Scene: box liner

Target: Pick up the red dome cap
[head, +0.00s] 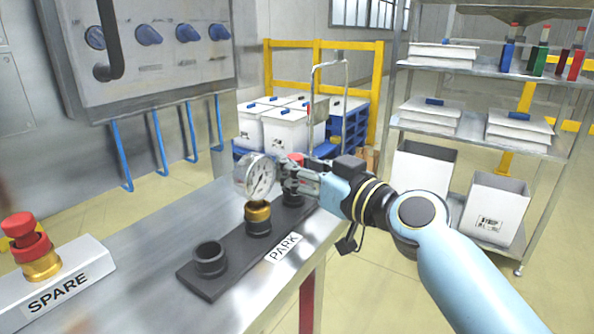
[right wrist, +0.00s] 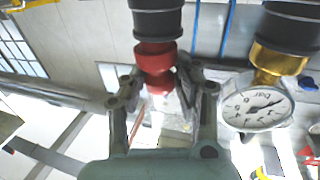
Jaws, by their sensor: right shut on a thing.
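A red dome cap (head: 296,158) stands in the far socket of the dark PARK rack (head: 212,287), mostly hidden behind my right gripper in the head view. In the right wrist view the red cap (right wrist: 155,58) sits between the fingers, against a black socket. My right gripper (head: 287,178) is shut on it, and its fingers (right wrist: 158,90) show on both sides of the red part. Another red cap (head: 20,228) on a brass base stands upright on the white SPARE block (head: 85,262). My left gripper is not in view.
A round pressure gauge (head: 257,176) on a brass fitting (head: 257,211) stands in the middle socket, close beside my right gripper. The near socket (head: 210,258) is empty. A panel with blue knobs (head: 149,35) hangs behind. The metal bench (head: 150,235) is clear between SPARE and PARK.

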